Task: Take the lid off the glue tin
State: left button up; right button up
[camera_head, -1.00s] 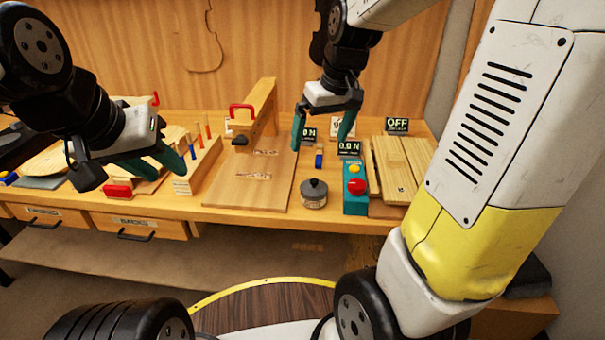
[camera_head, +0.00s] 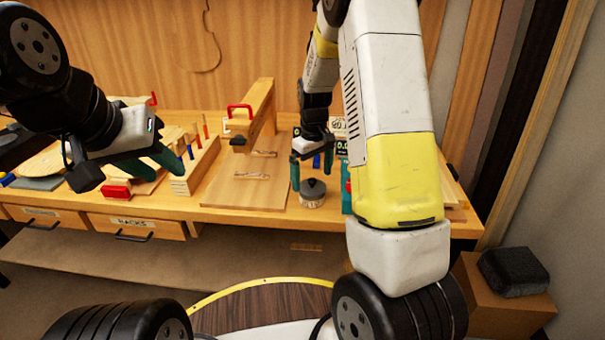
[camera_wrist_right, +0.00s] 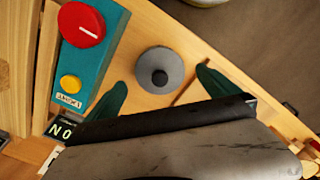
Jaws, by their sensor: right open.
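The glue tin (camera_head: 313,201) is a small round pale tin near the bench's front edge. Its dark grey lid (camera_head: 317,188) with a black knob is on it. From above in the right wrist view the lid (camera_wrist_right: 146,78) is a grey disc with its knob in the middle. My right gripper (camera_head: 311,175) is open and empty, fingers pointing down just behind and above the tin. In the right wrist view its green fingertips (camera_wrist_right: 162,79) stand either side of the lid, apart from it. My left gripper (camera_head: 168,174) looks open and empty, over the left part of the bench.
A teal box with a red button (camera_wrist_right: 82,24) and a yellow button stands right beside the tin. A flat wooden board (camera_head: 245,190) lies to its left.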

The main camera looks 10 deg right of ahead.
notch_tip(320, 180, down, 2)
jog(key=shift+f, duration=0.1)
jog(key=c, duration=1.4)
jog(key=shift+o, duration=0.2)
